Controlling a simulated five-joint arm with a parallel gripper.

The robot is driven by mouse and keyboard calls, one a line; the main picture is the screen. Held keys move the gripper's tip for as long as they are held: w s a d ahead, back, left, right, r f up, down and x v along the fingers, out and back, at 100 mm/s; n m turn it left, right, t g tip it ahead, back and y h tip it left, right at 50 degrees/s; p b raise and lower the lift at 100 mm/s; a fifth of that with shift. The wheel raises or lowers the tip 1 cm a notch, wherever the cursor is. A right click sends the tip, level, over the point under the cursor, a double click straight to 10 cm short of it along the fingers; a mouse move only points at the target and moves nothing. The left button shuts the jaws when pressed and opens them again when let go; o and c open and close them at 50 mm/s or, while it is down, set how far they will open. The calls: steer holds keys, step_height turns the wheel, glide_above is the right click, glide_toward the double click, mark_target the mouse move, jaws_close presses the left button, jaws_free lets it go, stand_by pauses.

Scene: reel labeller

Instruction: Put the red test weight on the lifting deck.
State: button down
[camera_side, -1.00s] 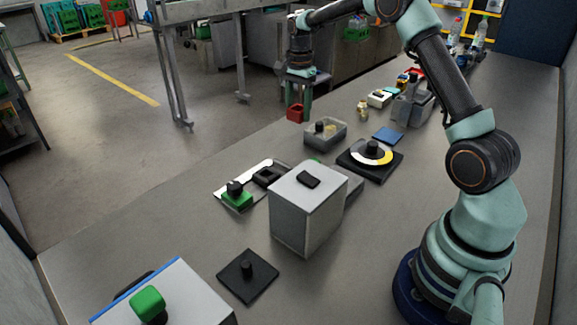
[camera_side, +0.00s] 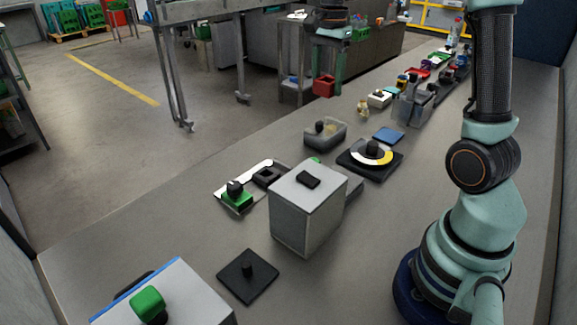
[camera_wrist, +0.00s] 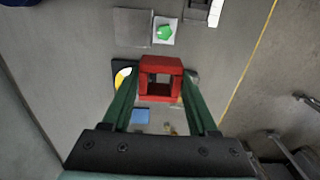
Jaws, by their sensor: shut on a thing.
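The red test weight (camera_side: 323,86) is a red block with a square opening, held in the air between the green fingers of my gripper (camera_side: 326,78). In the wrist view the weight (camera_wrist: 161,64) sits between the fingertips of my gripper (camera_wrist: 161,85), above the bench. I cannot tell for sure which thing is the lifting deck; a low grey plate (camera_side: 355,186), partly hidden behind the large grey box, may be it. A grey square (camera_wrist: 132,27) in the wrist view looks like the same plate, bare and apart from the weight.
The tall grey box (camera_side: 306,215) with a black handle stands mid-bench. Bench space right of the box is clear.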

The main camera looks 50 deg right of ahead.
steer(key=s+a, duration=0.2)
steer(key=s, duration=0.5)
glide_toward(356, 192)
steer(key=w+f, duration=0.4)
steer(key=w, duration=0.1)
steer(key=shift+a+f, duration=0.15)
steer(key=shift+f, duration=0.2)
steer(key=shift+f, duration=0.15)
steer(key=shift+c, duration=0.9)
jaws_free()
